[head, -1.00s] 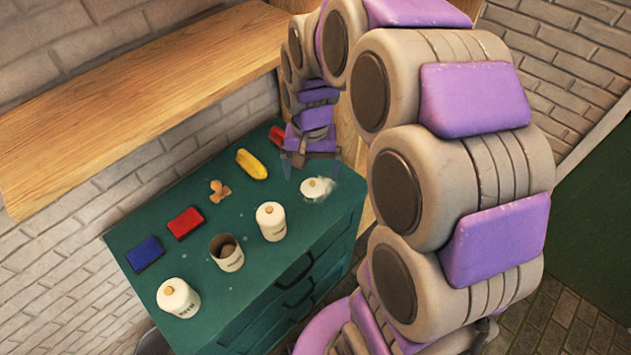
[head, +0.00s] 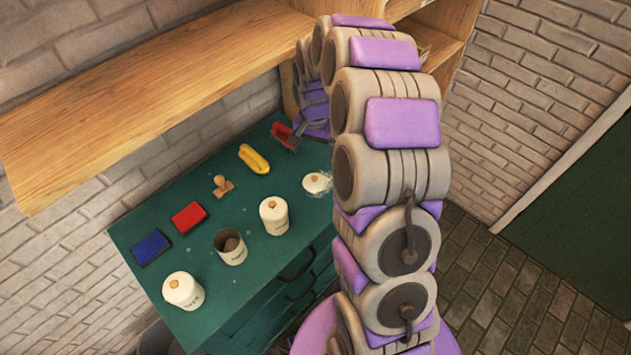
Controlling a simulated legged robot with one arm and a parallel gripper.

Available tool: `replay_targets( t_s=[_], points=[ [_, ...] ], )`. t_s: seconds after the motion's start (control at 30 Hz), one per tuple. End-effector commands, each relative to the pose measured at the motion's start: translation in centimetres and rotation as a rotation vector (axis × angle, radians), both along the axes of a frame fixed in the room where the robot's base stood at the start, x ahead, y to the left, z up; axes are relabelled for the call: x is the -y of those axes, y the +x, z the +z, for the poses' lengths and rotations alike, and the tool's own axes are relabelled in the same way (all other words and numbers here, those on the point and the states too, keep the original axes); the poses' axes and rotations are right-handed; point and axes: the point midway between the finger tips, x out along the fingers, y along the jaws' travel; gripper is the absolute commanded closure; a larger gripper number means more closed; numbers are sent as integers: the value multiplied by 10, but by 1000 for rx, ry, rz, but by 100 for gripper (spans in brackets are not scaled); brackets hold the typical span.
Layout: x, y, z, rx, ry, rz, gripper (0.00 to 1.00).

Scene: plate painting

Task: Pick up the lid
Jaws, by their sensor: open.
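The white lid (head: 317,182) with a small wooden knob lies on the green cabinet top near its right end, with white powder around it. An open canister (head: 230,248) without a lid stands left of it, with something brownish inside. My gripper (head: 296,137) is open at the back right of the cabinet top, behind the lid and apart from it. It is close to a red object (head: 281,131) at the back edge; I cannot tell whether they touch. My arm partly hides the gripper.
Two lidded canisters (head: 274,215) (head: 182,290) flank the open one. A blue block (head: 150,248), a red block (head: 189,217), a wooden stamp-like piece (head: 222,186) and a yellow object (head: 254,159) lie along the back. A wooden shelf (head: 150,85) overhangs behind the cabinet top.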

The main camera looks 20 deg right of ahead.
Motion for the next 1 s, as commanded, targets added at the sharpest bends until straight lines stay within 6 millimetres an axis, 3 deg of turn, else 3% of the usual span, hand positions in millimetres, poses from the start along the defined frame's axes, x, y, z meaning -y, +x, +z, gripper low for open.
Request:
replay_targets(
  t_s=[0.3,0.57,0.87,1.0],
  points=[
    [4,0,-65,-1,4,0,5],
    [3,-1,-82,1,4,0,5],
    [1,-3,-124,-5,2,1,5],
    [3,-2,-129,-1,3,1,5]
  ],
)
